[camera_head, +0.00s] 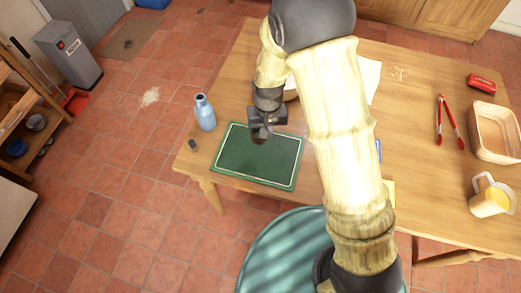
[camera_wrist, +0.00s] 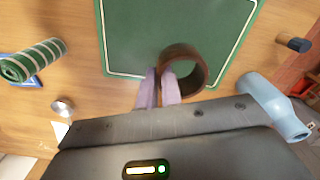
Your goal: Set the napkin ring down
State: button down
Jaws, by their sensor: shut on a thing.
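The napkin ring (camera_wrist: 185,55) is a dark brown, wooden-looking ring in the wrist view. My gripper (camera_wrist: 159,80) is shut on the near-left part of its wall with two pale purple fingers. In the head view my gripper (camera_head: 262,134) is over the left part of the green placemat (camera_head: 262,160), which has a pale border line. The ring is hard to make out there. The placemat also shows behind the ring in the wrist view (camera_wrist: 130,40). Whether the ring touches the mat or hangs above it I cannot tell.
A blue bottle (camera_head: 205,113) stands left of the mat, near a small dark cylinder (camera_head: 193,144). A green striped roll (camera_wrist: 35,60) lies beside the mat. Red tongs (camera_head: 447,122), a basket (camera_head: 494,133) and a juice jug (camera_head: 490,201) are at the table's right.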

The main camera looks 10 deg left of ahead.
send_over(266, 152)
jog(key=shift+f, duration=2.8)
jog(key=shift+f+p, duration=0.5)
jog(key=shift+f, duration=1.6)
jog(key=shift+f, duration=0.1)
jog(key=c, duration=1.6)
grip_release()
notch_tip(266, 152, up, 12)
jog(key=shift+r+b, duration=0.15)
jog(key=shift+b, duration=0.5)
